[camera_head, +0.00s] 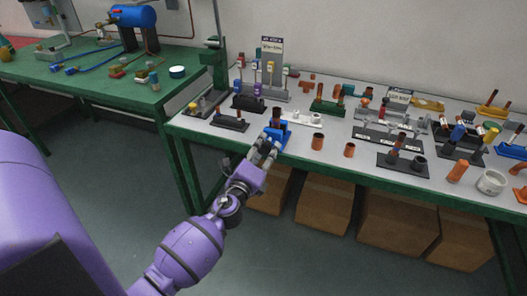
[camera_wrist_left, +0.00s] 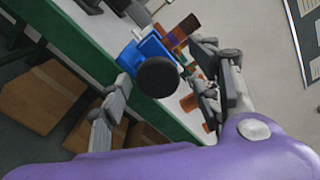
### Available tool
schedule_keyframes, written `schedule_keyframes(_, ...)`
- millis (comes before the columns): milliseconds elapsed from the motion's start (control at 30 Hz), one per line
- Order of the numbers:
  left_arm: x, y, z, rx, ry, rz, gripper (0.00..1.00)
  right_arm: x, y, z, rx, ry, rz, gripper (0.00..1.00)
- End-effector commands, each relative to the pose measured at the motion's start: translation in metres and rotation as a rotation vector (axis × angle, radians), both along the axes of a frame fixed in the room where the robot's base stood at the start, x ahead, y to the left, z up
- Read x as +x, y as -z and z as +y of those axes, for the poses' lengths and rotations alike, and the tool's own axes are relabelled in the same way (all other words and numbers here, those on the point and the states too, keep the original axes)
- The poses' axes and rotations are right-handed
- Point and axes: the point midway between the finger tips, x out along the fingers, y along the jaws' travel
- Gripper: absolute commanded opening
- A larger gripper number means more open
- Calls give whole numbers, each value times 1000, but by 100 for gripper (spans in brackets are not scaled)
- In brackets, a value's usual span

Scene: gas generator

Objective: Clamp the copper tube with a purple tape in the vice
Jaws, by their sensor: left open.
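The blue vice (camera_head: 279,128) stands at the front edge of the grey table. In the left wrist view its blue body (camera_wrist_left: 150,50) and round black knob (camera_wrist_left: 157,77) show, with the knob facing the camera. A copper tube (camera_head: 276,115) stands upright at the vice; in the left wrist view the tube (camera_wrist_left: 184,28) shows a purple band near the jaws. I cannot tell whether the jaws touch it. My left gripper (camera_head: 266,151) is open in front of the vice, and in the wrist view its fingers are on either side of the knob. My right gripper is not in view.
Two short copper cylinders (camera_head: 317,141) (camera_head: 350,150) stand right of the vice near the front edge. Black holders (camera_head: 230,121) (camera_head: 402,165) and several small fittings crowd the table. A green post (camera_head: 214,62) rises at the back left. Cardboard boxes (camera_head: 325,205) lie below.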

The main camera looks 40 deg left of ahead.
Motion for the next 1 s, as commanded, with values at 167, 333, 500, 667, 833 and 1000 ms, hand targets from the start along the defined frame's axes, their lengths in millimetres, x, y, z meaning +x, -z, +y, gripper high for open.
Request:
schedule_keyframes(167,-1,2,0,-2,-1,3,58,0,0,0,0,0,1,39)
schedule_keyframes(333,-1,3,0,-17,0,1,58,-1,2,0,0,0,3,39)
schedule_keyframes(500,-2,5,0,-289,-1,-64,58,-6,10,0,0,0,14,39)
schedule_keyframes(667,-1,3,0,-475,1,-110,58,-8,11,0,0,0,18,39)
schedule_keyframes(833,-1,3,0,-481,1,-111,58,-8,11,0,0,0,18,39)
schedule_keyframes(1000,-1,3,0,-480,1,-110,38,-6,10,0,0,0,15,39)
